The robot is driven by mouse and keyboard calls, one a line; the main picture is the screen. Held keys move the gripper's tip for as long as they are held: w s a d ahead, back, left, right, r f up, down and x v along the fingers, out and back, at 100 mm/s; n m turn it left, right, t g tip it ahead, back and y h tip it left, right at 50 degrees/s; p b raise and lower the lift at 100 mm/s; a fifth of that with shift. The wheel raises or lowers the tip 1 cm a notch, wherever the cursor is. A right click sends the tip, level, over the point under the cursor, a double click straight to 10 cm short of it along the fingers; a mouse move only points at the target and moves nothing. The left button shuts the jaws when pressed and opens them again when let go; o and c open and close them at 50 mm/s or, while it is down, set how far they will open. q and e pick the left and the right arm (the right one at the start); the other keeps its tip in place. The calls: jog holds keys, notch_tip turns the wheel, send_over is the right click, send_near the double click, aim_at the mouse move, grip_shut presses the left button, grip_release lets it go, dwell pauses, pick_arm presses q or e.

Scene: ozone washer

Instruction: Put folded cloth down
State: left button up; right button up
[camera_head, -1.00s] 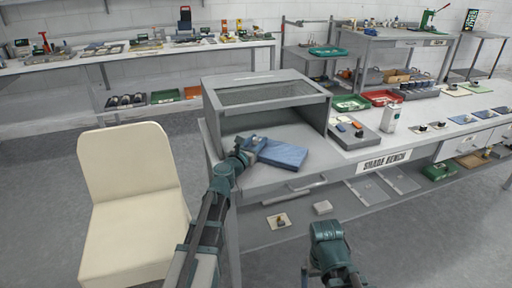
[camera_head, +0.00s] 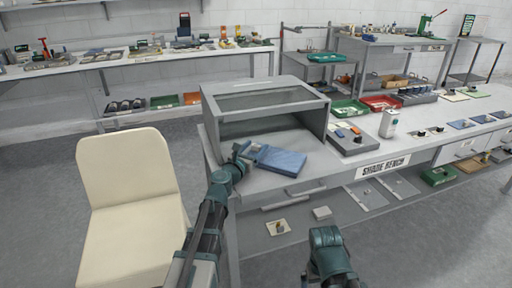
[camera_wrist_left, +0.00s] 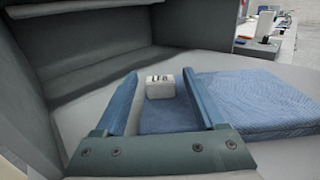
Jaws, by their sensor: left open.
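The folded blue cloth (camera_head: 281,160) lies flat on the grey bench, at the front of the hooded box. My left gripper (camera_head: 242,152) is at the cloth's left end, low over the bench. In the left wrist view my left gripper (camera_wrist_left: 158,78) has its two blue fingers spread apart. A strip of blue cloth shows between them, and the larger quilted part of the cloth (camera_wrist_left: 262,98) lies to the right. A small white block (camera_wrist_left: 160,88) shows between the fingers, beyond that strip. My right gripper (camera_head: 328,240) is low in front of the bench; its jaws are not clear.
The grey hooded box (camera_head: 218,120) stands behind the cloth, its walls close to my left gripper. A grey tray (camera_head: 352,146) and a white bottle (camera_head: 389,124) stand to the right. A cream chair (camera_head: 130,190) is at the left. The bench front right of the cloth is clear.

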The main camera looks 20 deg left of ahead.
pick_arm(q)
jog(key=s, duration=0.3)
jog(key=s+a, duration=0.1)
jog(key=s, duration=0.3)
jog(key=s+a, duration=0.1)
jog(key=s, duration=0.3)
jog(key=w, duration=0.4)
jog(key=w+d, duration=0.1)
jog(key=w, duration=0.3)
jog(key=w+d, duration=0.1)
jog(key=w, duration=0.3)
jog(key=shift+d, duration=0.1)
jog(key=shift+s+f, duration=0.1)
